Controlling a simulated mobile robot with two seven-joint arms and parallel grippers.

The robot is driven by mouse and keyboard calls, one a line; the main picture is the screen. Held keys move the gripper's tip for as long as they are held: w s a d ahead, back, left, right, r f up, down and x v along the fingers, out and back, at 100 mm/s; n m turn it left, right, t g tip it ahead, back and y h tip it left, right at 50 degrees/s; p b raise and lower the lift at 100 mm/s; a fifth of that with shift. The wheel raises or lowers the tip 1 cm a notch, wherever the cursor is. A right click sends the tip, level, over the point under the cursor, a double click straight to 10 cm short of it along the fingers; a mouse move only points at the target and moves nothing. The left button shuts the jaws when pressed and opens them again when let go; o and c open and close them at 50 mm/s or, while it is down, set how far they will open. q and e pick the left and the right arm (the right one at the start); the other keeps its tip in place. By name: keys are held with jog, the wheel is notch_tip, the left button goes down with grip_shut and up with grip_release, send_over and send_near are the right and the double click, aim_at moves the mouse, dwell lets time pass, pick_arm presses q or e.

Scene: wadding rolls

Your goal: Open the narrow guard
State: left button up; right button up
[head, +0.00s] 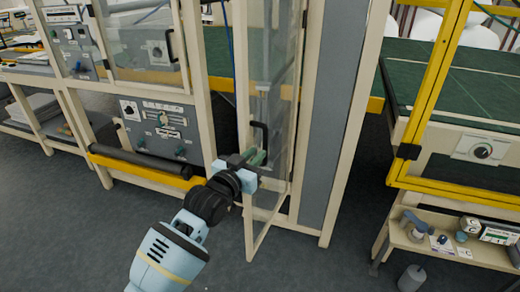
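The narrow guard (275,95) is a tall clear panel in a cream frame, in the middle of the head view. It stands ajar, with its lower free corner swung out over the floor towards me. Its black handle (264,133) is on the free edge side. My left gripper (251,158) is at the lower end of this handle, with its fingertips overlapping it in the picture. I cannot tell whether the fingers are closed around the handle. My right gripper is not in view.
A grey control panel (160,131) and a black roller (145,163) above a yellow beam are left of the guard. A grey column (333,110) stands right of it. A yellow-framed guard (433,85) and a low shelf (455,250) are at right.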

pick_arm(q)
jog(key=shift+v, duration=0.8)
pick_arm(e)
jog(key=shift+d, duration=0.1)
pick_arm(q)
jog(key=s+a+f+n+g+y+p, duration=0.15)
jog(key=s+a+f, duration=0.25)
jog(key=s+f, duration=0.6)
jog(key=s+a+f+n+g+y, duration=0.15)
jog(key=s+a+f, duration=0.25)
jog(key=s+f, duration=0.6)
jog(key=s+a+f+g+y, duration=0.1)
jog(key=s+a+f, duration=0.2)
jog(key=s, duration=0.5)
jog(key=s+a+f+g+y, duration=0.1)
jog(key=s+a+f, duration=0.1)
jog(key=s+f, duration=0.3)
jog(key=s+a+f+g+y, duration=0.1)
jog(key=s+a+f+g, duration=0.1)
jog(key=s, duration=1.1)
notch_tip(320, 180, down, 2)
jog(key=shift+a+f+n+y+p, duration=0.15)
jog(key=shift+a+n+y+p, duration=0.3)
jog(key=shift+a, duration=0.4)
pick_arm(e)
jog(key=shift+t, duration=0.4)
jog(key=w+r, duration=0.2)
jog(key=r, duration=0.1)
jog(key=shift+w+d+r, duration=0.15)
